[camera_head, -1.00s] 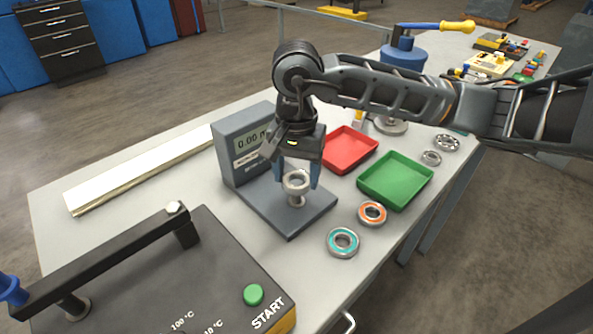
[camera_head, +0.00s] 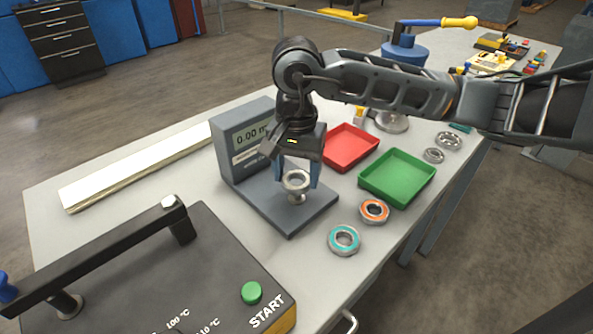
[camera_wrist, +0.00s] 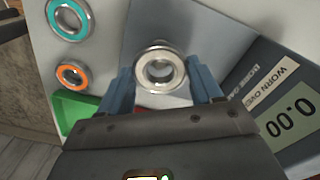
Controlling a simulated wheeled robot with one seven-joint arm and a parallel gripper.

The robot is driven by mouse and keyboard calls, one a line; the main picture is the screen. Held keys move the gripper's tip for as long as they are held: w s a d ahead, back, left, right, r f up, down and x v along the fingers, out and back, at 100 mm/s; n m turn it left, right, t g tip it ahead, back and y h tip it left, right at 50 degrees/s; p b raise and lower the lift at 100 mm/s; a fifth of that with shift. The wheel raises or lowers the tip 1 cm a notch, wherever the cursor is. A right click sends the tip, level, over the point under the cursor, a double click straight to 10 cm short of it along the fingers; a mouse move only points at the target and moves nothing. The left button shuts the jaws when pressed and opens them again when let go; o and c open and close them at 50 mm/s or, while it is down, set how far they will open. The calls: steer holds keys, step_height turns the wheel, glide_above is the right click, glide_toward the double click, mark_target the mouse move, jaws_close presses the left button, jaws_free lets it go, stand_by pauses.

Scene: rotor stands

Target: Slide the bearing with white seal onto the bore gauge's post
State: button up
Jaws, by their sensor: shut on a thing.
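The bearing with white seal (camera_head: 296,181) is between the blue fingers of my gripper (camera_head: 297,176), which is shut on it. In the wrist view the same pale ring (camera_wrist: 160,84) lies flat between the fingertips (camera_wrist: 160,82). The bore gauge (camera_head: 240,150) is a grey block with a 0.00 display and a flat base plate. Its post (camera_head: 297,200) shows just below the bearing, lined up closely with it. The bearing hides the post's top, and I cannot tell whether the post's tip is inside the bore.
A teal-sealed bearing (camera_head: 344,240) and an orange-sealed bearing (camera_head: 374,212) lie right of the gauge. A red tray (camera_head: 350,146) and a green tray (camera_head: 397,178) stand behind them. A dark heater with a START label (camera_head: 268,310) fills the front left. Two bare metal bearings lie far right.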

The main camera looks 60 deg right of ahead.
mark_target(297, 185)
steer(key=shift+f+b, duration=1.9)
steer(key=shift+b, duration=0.85)
stand_by(0.4)
steer(key=o, duration=1.2)
steer(key=shift+c, duration=0.2)
steer(key=shift+r, duration=0.15)
steer(key=shift+r+p, duration=0.9)
steer(key=shift+r, duration=3.5)
steer(key=shift+s, duration=0.1)
